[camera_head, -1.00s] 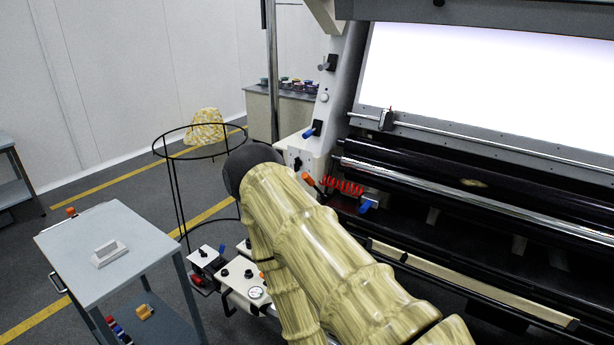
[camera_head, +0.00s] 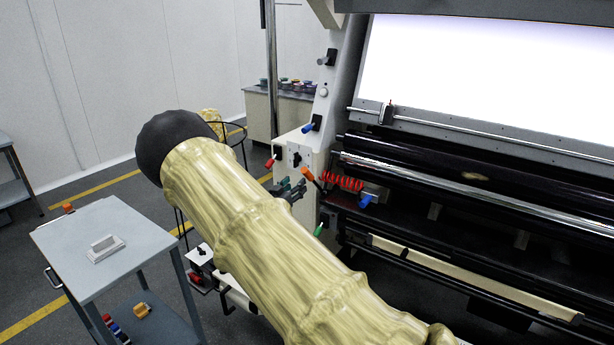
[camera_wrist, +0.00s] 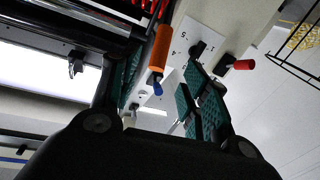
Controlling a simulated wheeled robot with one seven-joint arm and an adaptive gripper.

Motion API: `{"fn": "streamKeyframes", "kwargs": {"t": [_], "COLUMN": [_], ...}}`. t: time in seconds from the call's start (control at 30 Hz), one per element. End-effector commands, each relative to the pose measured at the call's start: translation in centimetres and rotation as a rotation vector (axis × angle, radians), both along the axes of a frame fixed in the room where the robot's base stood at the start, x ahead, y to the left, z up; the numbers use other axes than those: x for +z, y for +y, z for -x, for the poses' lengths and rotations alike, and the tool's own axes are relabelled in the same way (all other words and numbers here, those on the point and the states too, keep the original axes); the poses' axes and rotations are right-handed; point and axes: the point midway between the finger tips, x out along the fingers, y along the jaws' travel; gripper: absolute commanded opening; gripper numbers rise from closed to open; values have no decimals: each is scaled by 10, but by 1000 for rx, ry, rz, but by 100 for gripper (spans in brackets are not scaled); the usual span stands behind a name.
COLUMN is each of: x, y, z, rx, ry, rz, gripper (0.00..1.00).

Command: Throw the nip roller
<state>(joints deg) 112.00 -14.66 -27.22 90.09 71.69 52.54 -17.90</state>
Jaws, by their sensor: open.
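An orange-handled lever (camera_head: 308,174) sticks out of the machine's white side panel, left of the red coiled hose. Dark and shiny rollers (camera_head: 430,162) run to the right from there; which one is the nip roller I cannot tell. My gripper (camera_head: 291,189) is open and empty, just left of and below the orange handle. In the wrist view the orange handle (camera_wrist: 160,47) shows in the gap between the green-padded fingers (camera_wrist: 165,95), nearer the left one. I see no contact. The lever's base is partly hidden.
A red-handled knob (camera_head: 270,162) and a blue handle (camera_head: 308,127) sit on the same side panel. A green handle (camera_head: 318,229) and another blue handle (camera_head: 366,200) are close by. A grey cart (camera_head: 105,240) stands at left.

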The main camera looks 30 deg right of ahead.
Motion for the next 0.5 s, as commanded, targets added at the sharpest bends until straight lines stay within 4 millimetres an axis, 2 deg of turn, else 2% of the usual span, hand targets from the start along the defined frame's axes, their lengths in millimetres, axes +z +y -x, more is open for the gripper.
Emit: {"fn": "streamKeyframes", "kwargs": {"t": [0.17,0.5], "x": [4,4], "y": [-13,-59], "z": [-8,-36], "rx": [-4,-4], "ry": [-5,-4], "rz": [1,1], "gripper": [46,46]}}
